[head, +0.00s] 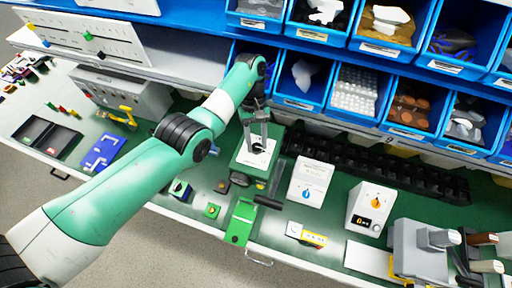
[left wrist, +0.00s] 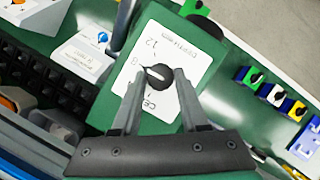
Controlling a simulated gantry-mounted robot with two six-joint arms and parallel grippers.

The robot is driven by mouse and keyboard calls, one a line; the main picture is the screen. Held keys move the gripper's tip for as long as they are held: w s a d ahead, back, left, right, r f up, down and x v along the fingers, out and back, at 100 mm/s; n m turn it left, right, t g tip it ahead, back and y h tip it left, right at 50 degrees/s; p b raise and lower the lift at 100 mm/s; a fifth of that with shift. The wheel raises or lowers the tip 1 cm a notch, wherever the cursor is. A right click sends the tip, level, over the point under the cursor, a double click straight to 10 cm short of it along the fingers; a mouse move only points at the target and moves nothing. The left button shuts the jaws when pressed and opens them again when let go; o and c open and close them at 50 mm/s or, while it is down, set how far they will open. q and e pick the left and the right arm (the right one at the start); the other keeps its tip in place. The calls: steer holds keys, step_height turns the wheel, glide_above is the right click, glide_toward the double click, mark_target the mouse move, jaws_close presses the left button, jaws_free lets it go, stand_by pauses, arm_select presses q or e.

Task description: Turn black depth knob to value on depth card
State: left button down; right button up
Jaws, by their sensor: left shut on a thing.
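A black knob with a white pointer line (left wrist: 159,77) sits on a white dial face (left wrist: 180,50) with printed numbers and lettering. The dial is on top of a green box (head: 243,159). My left gripper (head: 257,146) reaches down from above and is shut on this knob; its fingertips (left wrist: 159,80) lie on either side of it in the left wrist view. The pointer aims toward a mark at the left of the dial there. A second black round part (left wrist: 206,24) is at the box's edge. I cannot make out a depth card for certain. My right gripper is not in view.
A white box with a blue knob (head: 307,194) and a white box with an orange knob (head: 376,199) stand to the right. Small coloured switches (head: 212,211) are in front. Blue bins (head: 357,90) and a black rack (head: 380,165) are behind.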

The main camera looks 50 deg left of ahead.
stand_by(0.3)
arm_select(q)
steer(key=shift+c, duration=2.1)
jaws_free()
